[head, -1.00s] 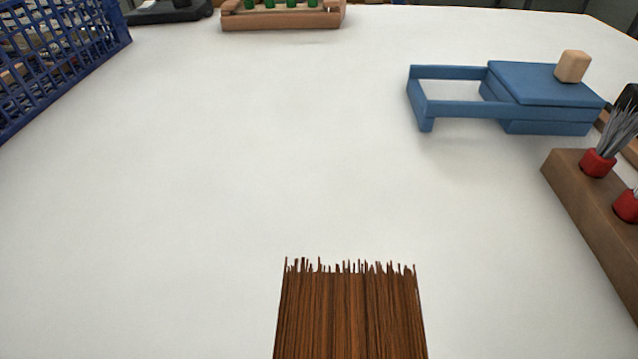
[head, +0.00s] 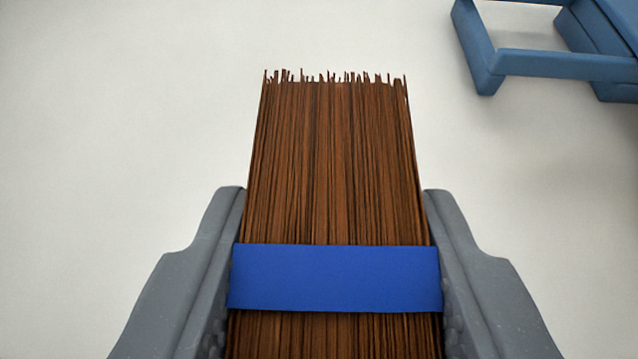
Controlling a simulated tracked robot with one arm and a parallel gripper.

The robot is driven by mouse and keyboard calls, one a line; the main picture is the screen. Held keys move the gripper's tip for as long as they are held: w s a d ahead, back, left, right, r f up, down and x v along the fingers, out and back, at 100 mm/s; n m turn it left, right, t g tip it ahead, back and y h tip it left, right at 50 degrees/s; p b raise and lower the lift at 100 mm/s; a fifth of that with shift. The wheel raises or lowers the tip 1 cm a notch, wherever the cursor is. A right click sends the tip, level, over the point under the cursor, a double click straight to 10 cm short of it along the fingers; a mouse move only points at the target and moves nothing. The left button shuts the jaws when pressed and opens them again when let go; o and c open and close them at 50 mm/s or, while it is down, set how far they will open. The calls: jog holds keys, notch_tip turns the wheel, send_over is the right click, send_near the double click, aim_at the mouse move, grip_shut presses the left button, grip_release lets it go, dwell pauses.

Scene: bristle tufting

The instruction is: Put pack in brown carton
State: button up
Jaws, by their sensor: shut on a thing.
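The pack (head: 335,165) is a bundle of dark brown bristles with uneven tips and a wide blue band (head: 335,278) around it. It fills the lower middle of the head view, its tips pointing up the picture. My gripper (head: 335,225) has a grey finger on each side of the pack and is shut on it at the band. The lower end of the pack is cut off by the frame edge. No brown carton shows in the head view now.
A blue frame-like fixture (head: 560,65) with a block at its right stands at the upper right, cut off by the picture edge. The white tabletop (head: 120,110) to the left and ahead of the pack is clear.

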aim_at(326, 288)
jog(key=shift+w, duration=0.4)
notch_tip(326, 288, down, 4)
jog(key=shift+s+r+b, duration=0.1)
jog(key=shift+b, duration=0.55)
jog(key=shift+a, duration=0.1)
jog(key=o, duration=1)
jog(key=shift+r, duration=0.1)
jog(key=p+v, duration=0.2)
jog(key=v, duration=0.9)
jog(key=shift+r, duration=0.1)
jog(key=shift+s+r, duration=0.1)
jog(key=shift+s, duration=0.35)
